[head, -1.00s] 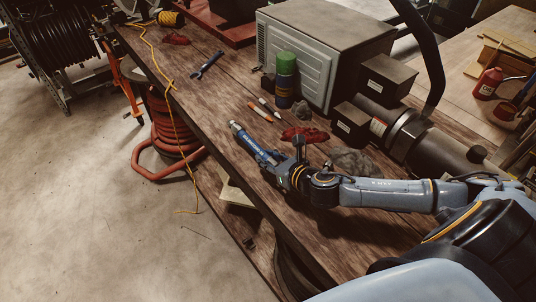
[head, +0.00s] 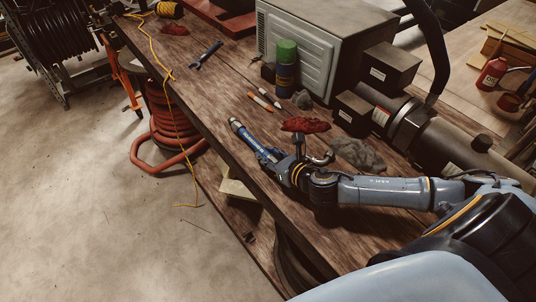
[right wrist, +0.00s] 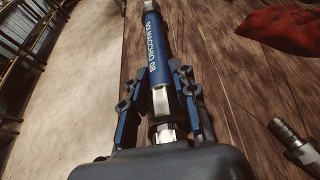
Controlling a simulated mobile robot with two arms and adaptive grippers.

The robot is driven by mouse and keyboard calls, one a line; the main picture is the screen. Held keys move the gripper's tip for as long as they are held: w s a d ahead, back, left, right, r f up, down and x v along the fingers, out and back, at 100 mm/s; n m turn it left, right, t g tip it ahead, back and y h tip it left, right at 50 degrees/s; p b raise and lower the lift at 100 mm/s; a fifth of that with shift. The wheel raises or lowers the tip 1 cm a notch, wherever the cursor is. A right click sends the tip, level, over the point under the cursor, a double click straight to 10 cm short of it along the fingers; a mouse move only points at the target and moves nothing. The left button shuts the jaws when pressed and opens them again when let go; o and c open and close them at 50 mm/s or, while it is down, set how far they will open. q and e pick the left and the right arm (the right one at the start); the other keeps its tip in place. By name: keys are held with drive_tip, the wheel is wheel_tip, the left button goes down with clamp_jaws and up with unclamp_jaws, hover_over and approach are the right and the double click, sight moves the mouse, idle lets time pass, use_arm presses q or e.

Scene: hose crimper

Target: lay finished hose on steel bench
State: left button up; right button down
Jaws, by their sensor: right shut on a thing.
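The finished hose (head: 248,139) is a short blue piece with light lettering and silvery end fittings. My right gripper (head: 272,159) is shut on it near one end, over the wooden bench's front edge. In the right wrist view the fingers (right wrist: 160,104) stand on either side of the hose (right wrist: 156,45), and a hex fitting shows between them. No steel bench can be made out. My left gripper is not in view.
The wooden bench (head: 215,105) holds a red rag (head: 306,125), a grey rag (head: 358,154), a green-capped can (head: 286,72), markers, a wrench (head: 206,55) and a large grey machine (head: 315,50). A loose metal fitting (right wrist: 293,143) lies right of the gripper. Open floor lies left.

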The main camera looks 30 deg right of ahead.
drive_tip(key=shift+f+b, duration=0.3)
drive_tip(key=shift+f, duration=0.15)
idle(0.4)
drive_tip(key=c, duration=1)
unclamp_jaws()
drive_tip(key=shift+c, duration=0.2)
drive_tip(key=shift+o, duration=0.4)
drive_tip(key=shift+s+f, duration=0.1)
drive_tip(key=v, duration=1)
drive_tip(key=shift+s+d, duration=0.1)
drive_tip(key=shift+s, duration=0.15)
drive_tip(key=shift+s+r, duration=0.45)
drive_tip(key=shift+s, duration=0.1)
